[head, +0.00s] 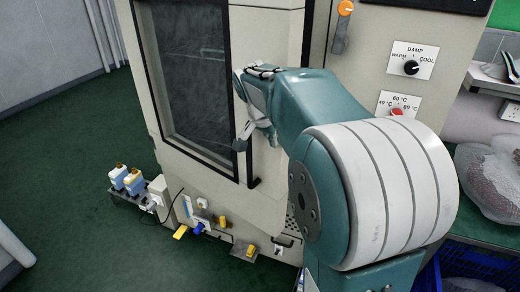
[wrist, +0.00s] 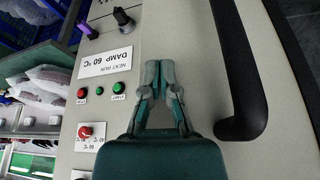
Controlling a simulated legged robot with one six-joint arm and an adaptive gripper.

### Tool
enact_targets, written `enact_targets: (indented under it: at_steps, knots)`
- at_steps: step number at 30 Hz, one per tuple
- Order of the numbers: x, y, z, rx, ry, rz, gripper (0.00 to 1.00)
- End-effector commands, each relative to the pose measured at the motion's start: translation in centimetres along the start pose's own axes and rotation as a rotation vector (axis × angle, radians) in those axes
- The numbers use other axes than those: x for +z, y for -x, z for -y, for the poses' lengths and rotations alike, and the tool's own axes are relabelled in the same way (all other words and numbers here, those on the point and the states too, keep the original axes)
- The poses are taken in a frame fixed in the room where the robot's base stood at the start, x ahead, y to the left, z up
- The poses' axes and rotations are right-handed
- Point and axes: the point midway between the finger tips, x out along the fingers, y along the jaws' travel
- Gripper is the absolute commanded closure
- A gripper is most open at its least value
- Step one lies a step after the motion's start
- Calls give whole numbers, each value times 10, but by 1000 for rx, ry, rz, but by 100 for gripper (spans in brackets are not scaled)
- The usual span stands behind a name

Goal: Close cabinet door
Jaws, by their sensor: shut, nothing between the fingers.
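The cabinet (head: 270,30) is a cream unit with a dark-glass door (head: 190,80) on its front, in the head view. Whether the door is flush or slightly ajar, I cannot tell. A black bar handle (wrist: 242,75) shows large on the right in the wrist view. My gripper (head: 241,115) is in front of the door's right side in the head view, partly hidden by my own wrist. In the wrist view my gripper (wrist: 160,68) is shut and empty, with its fingertips together, beside the handle and apart from it in the picture.
A control panel carries a DAMP dial (head: 411,67) and a red temperature knob (head: 396,114). Small bottles (head: 126,178) stand at the cabinet's lower left. Wrapped bundles (head: 492,180) lie on the right above a blue crate (head: 478,265). Green floor (head: 60,150) at the left is mostly clear.

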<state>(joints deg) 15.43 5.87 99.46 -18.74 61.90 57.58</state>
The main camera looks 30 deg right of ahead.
Motion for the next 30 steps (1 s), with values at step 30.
enact_targets:
  at_steps: [30]
  knots:
    - [-144,-55,12,-84,213,-3,100]
